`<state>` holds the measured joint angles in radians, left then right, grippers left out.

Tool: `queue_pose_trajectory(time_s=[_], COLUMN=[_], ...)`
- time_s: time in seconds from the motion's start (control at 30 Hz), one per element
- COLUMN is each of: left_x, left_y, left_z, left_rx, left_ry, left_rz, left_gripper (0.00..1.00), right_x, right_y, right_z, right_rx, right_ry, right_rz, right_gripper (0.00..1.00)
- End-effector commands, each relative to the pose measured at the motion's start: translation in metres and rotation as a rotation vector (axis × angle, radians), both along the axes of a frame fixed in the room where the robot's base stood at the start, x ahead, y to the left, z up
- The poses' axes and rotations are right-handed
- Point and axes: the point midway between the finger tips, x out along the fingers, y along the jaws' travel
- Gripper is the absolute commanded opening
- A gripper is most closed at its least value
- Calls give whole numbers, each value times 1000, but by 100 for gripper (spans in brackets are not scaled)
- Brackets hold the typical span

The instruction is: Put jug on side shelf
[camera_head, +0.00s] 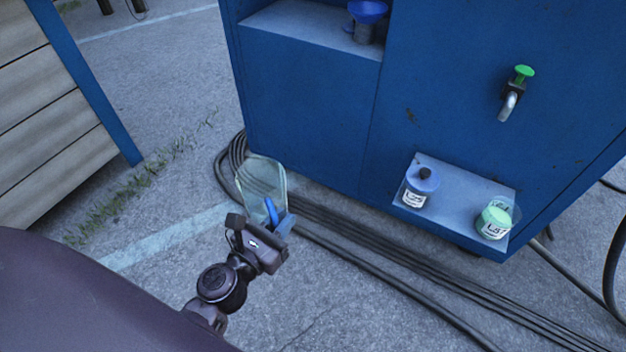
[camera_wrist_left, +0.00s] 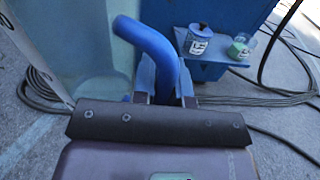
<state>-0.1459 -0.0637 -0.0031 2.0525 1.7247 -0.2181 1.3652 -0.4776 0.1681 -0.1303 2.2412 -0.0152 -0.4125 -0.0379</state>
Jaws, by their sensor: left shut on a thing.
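The jug (camera_head: 263,176) is clear, pale greenish plastic with a blue handle. My left gripper (camera_head: 276,226) is shut on its handle and holds it in front of the blue cabinet, over the ground and cables. In the left wrist view the blue handle (camera_wrist_left: 150,48) rises between the fingers (camera_wrist_left: 164,88), with the clear body (camera_wrist_left: 80,45) at left. A small shelf (camera_head: 455,200) juts from the cabinet at right. An open recess (camera_head: 300,30) higher in the cabinet also forms a ledge. Which one is the side shelf I cannot tell. My right gripper is not in view.
A blue funnel-topped item (camera_head: 367,20) stands in the recess. Black cables (camera_head: 400,255) run along the ground.

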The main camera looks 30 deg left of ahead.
Motion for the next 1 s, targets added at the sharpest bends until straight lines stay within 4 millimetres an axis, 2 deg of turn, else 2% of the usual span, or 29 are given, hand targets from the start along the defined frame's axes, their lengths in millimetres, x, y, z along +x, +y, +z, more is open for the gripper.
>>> queue_pose_trajectory(time_s=[0.03,0.43,0.87,0.97,1.0], left_x=[0,-3,-3,-3,-3], left_y=[-1,-2,-2,-3,-3], left_z=[7,22,31,47,59], left_rx=[-2,1,2,1,1], left_ry=[-6,-4,-5,-12,-16], left_rz=[12,43,58,70,79], left_gripper=[0,0,0,0,0], right_x=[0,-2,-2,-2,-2], right_y=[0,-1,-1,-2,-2], right_z=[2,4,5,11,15], right_rx=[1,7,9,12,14], right_ry=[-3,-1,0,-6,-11], right_rz=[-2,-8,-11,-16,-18], right_gripper=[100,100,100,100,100])
